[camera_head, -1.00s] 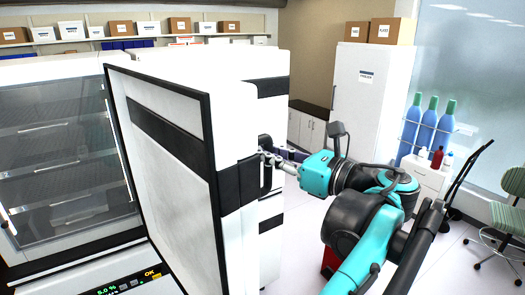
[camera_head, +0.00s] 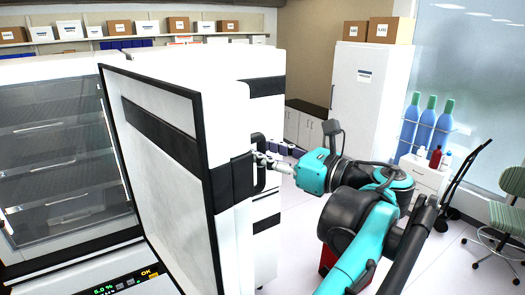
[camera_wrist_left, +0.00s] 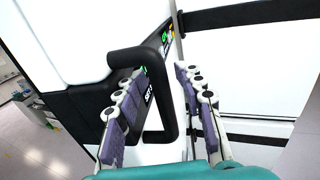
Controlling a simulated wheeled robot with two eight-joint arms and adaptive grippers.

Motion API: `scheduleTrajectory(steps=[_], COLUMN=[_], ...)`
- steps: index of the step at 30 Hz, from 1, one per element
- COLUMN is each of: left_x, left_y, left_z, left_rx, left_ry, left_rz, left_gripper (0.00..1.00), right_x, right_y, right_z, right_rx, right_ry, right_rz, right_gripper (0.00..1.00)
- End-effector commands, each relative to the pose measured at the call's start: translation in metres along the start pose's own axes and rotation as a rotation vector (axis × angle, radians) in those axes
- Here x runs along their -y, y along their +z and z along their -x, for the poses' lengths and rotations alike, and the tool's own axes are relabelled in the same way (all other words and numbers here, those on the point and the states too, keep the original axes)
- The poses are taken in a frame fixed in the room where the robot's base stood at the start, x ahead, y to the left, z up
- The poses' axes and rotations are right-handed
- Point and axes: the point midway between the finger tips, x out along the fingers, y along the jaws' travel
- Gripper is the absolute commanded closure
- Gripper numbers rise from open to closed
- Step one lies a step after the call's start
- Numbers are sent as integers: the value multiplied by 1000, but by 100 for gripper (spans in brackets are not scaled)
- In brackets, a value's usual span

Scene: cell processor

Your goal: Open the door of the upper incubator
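The upper incubator's white door (camera_head: 165,170) stands swung open, its black-edged inner face turned left. Its black handle (camera_head: 259,172) is on the outer side, and it also shows in the left wrist view (camera_wrist_left: 168,95). My left gripper (camera_head: 272,160) is at this handle, with its arm reaching in from the lower right. In the left wrist view the two purple-padded fingers (camera_wrist_left: 162,108) are apart, one on each side of the handle's upright bar, with visible gaps. My right gripper is in neither view.
The incubator's glass inner door (camera_head: 60,150) shows shelves behind it. A lit display panel (camera_head: 120,287) is below. A tall white cabinet (camera_head: 283,80) stands behind the door. Free floor (camera_head: 290,240) lies right of it; a green chair (camera_head: 506,218) stands far right.

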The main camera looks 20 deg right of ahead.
Motion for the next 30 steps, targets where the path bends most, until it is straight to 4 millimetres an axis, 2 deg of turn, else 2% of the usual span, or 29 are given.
scheduleTrajectory(steps=[5,15,18,24,30], left_x=[1,1,1,0,0], left_y=[0,0,0,0,0], left_z=[16,89,106,123,124], left_rx=[0,1,2,2,2], left_ry=[-3,-4,-3,-1,-1], left_rz=[0,0,0,0,0], left_gripper=[62,62,62,62,62], right_x=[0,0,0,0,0], right_y=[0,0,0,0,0], right_z=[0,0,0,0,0], right_rx=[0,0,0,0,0], right_ry=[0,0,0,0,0], right_rz=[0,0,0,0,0], right_gripper=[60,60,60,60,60])
